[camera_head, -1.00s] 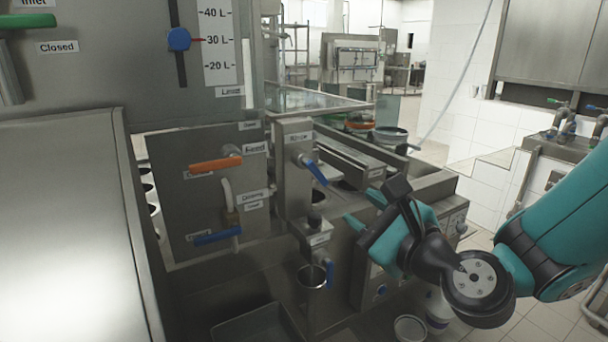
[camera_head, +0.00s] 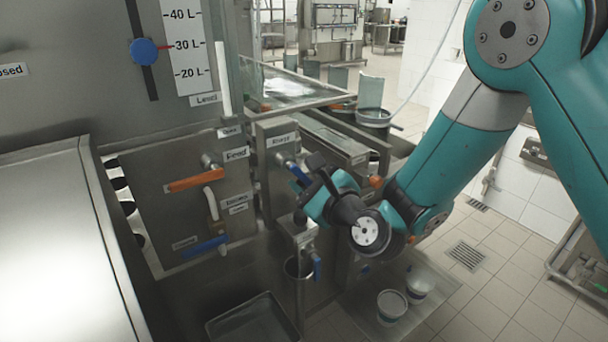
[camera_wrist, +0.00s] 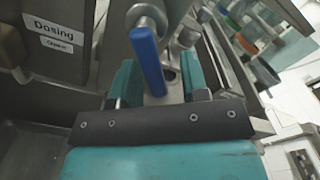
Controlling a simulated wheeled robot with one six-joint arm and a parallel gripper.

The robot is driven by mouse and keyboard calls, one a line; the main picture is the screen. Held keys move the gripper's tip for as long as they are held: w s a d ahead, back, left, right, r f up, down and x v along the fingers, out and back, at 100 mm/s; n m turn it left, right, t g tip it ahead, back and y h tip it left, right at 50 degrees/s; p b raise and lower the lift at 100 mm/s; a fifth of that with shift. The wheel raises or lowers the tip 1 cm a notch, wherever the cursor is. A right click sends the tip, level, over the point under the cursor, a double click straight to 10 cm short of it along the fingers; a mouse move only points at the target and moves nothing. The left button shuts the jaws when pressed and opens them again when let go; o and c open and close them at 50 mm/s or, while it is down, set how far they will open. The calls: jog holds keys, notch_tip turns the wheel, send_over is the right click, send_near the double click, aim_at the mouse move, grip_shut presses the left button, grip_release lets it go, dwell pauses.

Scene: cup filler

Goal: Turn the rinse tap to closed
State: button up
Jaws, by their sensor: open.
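The rinse tap is on the steel block under the "Rinse" label (camera_head: 282,140). Its blue lever (camera_head: 298,172) slants down to the right from its pivot, its lower end close to my gripper. My gripper (camera_head: 311,198) is open in front of the tap, and its body partly hides the block. In the wrist view, the blue lever (camera_wrist: 147,62) hangs from a round metal pivot (camera_wrist: 146,17). Its lower end appears between the two teal fingers (camera_wrist: 157,88). I cannot tell whether either finger touches it.
Left of the rinse block are the orange feed lever (camera_head: 197,180) and a lower blue lever (camera_head: 205,247). White tubs (camera_head: 391,305) stand at the lower right.

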jog(key=shift+s+a, duration=0.1)
jog(key=shift+a, duration=0.15)
grip_shut()
jog(key=shift+d+n, duration=0.15)
jog(key=shift+n, duration=0.15)
jog(key=shift+d+n, duration=0.1)
jog(key=shift+n, duration=0.5)
jog(key=n, duration=0.2)
jog(key=r+n, duration=0.1)
jog(key=shift+w+d, duration=0.35)
jog(key=n, duration=0.2)
jog(key=r+n, duration=0.1)
jog(key=n, duration=0.2)
jog(key=shift+w+d+r+n, duration=0.1)
jog(key=shift+d+r+n, duration=0.1)
jog(key=shift+r+n, duration=0.2)
jog(key=shift+c, duration=0.2)
grip_release()
jog(key=shift+d, duration=0.1)
jog(key=shift+o, duration=0.2)
jog(key=shift+r, duration=0.1)
